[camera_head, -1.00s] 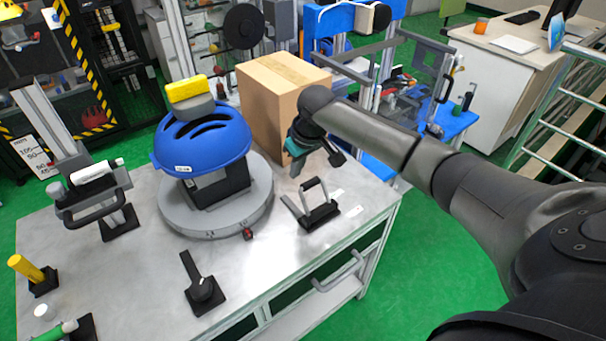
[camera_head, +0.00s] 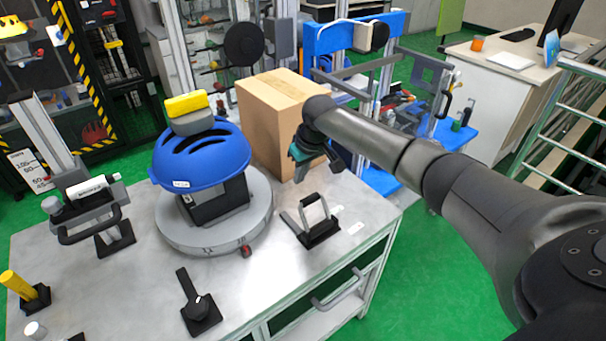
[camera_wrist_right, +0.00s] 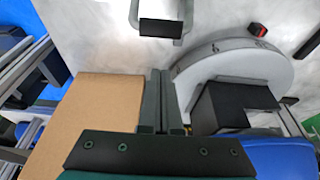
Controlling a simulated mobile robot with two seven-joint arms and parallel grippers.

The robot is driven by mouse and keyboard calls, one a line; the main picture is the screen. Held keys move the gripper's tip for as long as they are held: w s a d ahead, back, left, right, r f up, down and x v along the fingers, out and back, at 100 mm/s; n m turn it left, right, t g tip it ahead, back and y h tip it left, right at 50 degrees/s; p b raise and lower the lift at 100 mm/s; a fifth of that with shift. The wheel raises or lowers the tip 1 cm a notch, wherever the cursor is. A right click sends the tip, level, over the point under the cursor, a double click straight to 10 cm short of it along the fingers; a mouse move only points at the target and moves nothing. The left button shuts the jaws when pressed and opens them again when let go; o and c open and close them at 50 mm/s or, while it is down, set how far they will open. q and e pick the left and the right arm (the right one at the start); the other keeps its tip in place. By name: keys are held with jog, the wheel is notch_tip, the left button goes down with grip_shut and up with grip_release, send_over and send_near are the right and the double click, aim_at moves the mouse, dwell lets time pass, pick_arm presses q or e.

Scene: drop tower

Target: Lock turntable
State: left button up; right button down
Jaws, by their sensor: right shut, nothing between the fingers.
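The turntable (camera_head: 215,237) is a round grey disc on the metal bench, with a blue helmet (camera_head: 203,160) on a dark mount on top of it. A small red knob (camera_head: 246,251) sits at the disc's front edge. In the right wrist view the disc (camera_wrist_right: 225,55) and red knob (camera_wrist_right: 257,30) show at the upper right. My left gripper is not in view.
A cardboard box (camera_head: 265,125) stands behind the turntable. A black lever on a plate (camera_head: 198,305) lies in front. A stand with a handle (camera_head: 90,205) is at the left.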

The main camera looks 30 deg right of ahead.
jog(key=b+x, duration=0.2)
jog(key=x, duration=0.4)
jog(key=shift+f, duration=0.15)
jog(key=shift+s+d+r+p, duration=0.1)
jog(key=shift+s+r+p, duration=0.25)
jog(key=shift+s, duration=0.6)
jog(key=shift+s+d+r+p, duration=0.15)
jog(key=shift+s+r, duration=0.35)
jog(key=shift+s, duration=0.5)
